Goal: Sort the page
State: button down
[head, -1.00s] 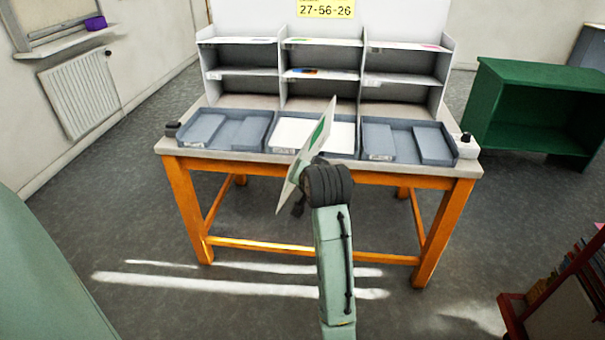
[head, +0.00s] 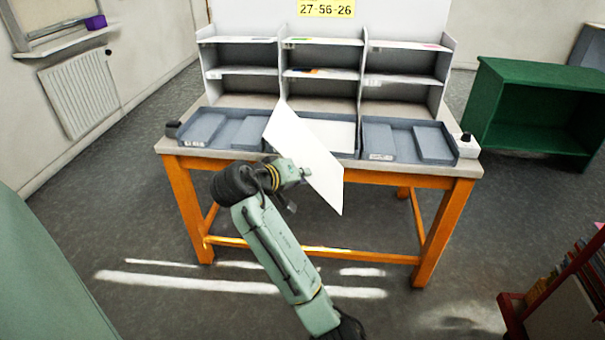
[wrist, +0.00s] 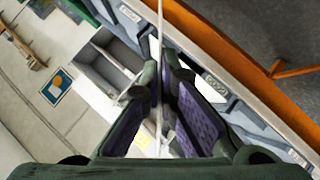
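My gripper (head: 304,173) is shut on a white page (head: 306,152), held up tilted in front of the table. The face towards the head camera is blank. In the wrist view the page shows edge-on as a thin pale strip (wrist: 160,28) between my two purple-padded fingers (wrist: 166,85). A grey-blue left tray (head: 190,117), a middle tray (head: 351,154) and a right tray (head: 402,122) stand in a row on the table. White paper (head: 337,133) lies in the middle tray, partly hidden by the held page. A three-column shelf (head: 323,56) stands behind, with coloured pieces on some levels.
The wooden table (head: 410,179) has orange legs. Small dark-topped items sit at its left (head: 173,130) and right (head: 466,138) corners. A green cabinet (head: 535,72) stands right. The floor in front is open.

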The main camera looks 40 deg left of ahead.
dwell(0.3)
jog(key=n+t+h, duration=0.2)
jog(key=n+t, duration=0.1)
jog(key=shift+f, duration=0.15)
jog(key=n+t+h, duration=0.1)
jog(key=n, duration=0.1)
jog(key=shift+w+d+n+t+b, duration=0.1)
jog(key=shift+n+t+b, duration=0.2)
jog(key=shift+t+b, duration=0.1)
jog(key=shift+r+n+t, duration=0.2)
jog(key=shift+n+t, duration=0.1)
